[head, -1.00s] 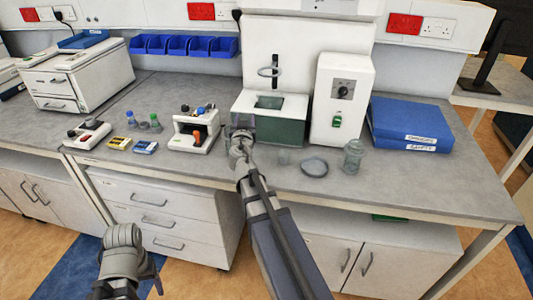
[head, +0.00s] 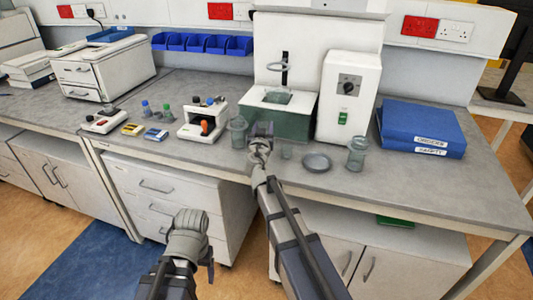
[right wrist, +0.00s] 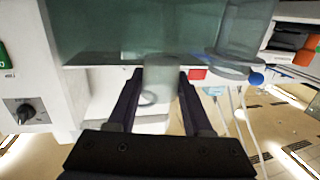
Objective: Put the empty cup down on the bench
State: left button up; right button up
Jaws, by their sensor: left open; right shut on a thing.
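My right gripper (head: 262,128) is over the bench (head: 400,185), in front of the green-walled tank (head: 275,124). In the right wrist view, its two dark fingers are shut on a small clear cup (right wrist: 158,76), with no contents visible. The head view hides this cup behind the gripper, and I cannot tell its height above the bench. My left gripper (head: 192,238) is open and empty, low in front of the drawers, away from the bench top.
A larger clear beaker (head: 238,133) stands just left of my right gripper. A small clear cup (head: 287,152), a grey dish (head: 317,162) and a clear jar (head: 357,155) stand to its right. The control box (head: 348,95) and blue binders (head: 420,128) are behind. The front right bench is bare.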

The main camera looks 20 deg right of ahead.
jog(key=shift+f+b, duration=3.8)
jog(key=shift+f, duration=0.55)
jog(key=shift+f, duration=0.25)
jog(key=o, duration=1)
jog(key=shift+r, duration=0.1)
jog(key=shift+r, duration=0.2)
jog(key=v, duration=1.2)
jog(key=shift+p, duration=0.3)
